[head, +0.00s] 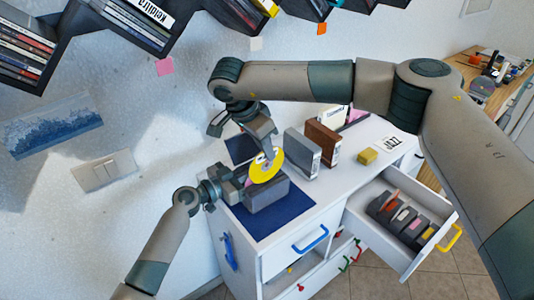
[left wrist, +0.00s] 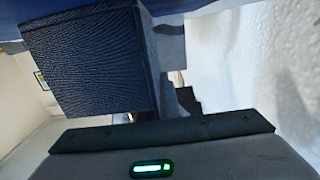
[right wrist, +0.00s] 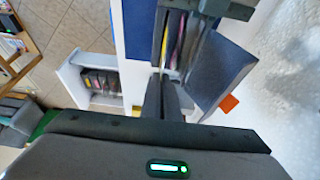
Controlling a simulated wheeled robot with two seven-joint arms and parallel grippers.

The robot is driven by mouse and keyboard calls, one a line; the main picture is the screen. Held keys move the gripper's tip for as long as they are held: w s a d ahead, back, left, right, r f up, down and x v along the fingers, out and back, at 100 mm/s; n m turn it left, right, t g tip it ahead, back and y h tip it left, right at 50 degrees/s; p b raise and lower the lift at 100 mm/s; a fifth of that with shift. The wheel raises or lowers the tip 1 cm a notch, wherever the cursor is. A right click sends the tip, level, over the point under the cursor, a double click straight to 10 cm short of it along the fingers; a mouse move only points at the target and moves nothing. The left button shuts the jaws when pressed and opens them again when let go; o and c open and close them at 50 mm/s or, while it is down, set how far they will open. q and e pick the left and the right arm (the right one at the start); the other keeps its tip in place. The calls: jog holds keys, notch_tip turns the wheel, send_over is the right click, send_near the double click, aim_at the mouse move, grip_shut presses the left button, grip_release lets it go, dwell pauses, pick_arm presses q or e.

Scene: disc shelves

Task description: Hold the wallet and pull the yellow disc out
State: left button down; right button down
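The yellow disc (head: 268,168) stands upright above the grey wallet (head: 266,193), its lower edge hidden at the wallet. My right gripper (head: 268,148) is at the disc's top edge and looks shut on it. In the right wrist view the disc (right wrist: 174,38) shows as a thin yellow edge beyond the fingers (right wrist: 165,92). My left gripper (head: 236,184) is at the wallet's left end and looks shut on it. The wallet's dark textured cover (left wrist: 88,60) fills much of the left wrist view, and the left fingertips are largely hidden there.
A blue mat (head: 278,225) lies under the wallet on the white cabinet. A grey box (head: 302,152), a brown box (head: 322,145) and a yellow block (head: 367,156) stand to the right. An open drawer (head: 440,212) holds several dark cases. Wall shelves (head: 60,55) hang above.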

jog(key=shift+r, duration=1.2)
pick_arm(q)
jog(key=c, duration=1.9)
grip_release()
jog(key=shift+c, duration=0.2)
jog(key=shift+a, duration=0.1)
jog(key=v, duration=1.1)
jog(key=shift+s+a, duration=0.25)
jog(key=shift+a, duration=0.05)
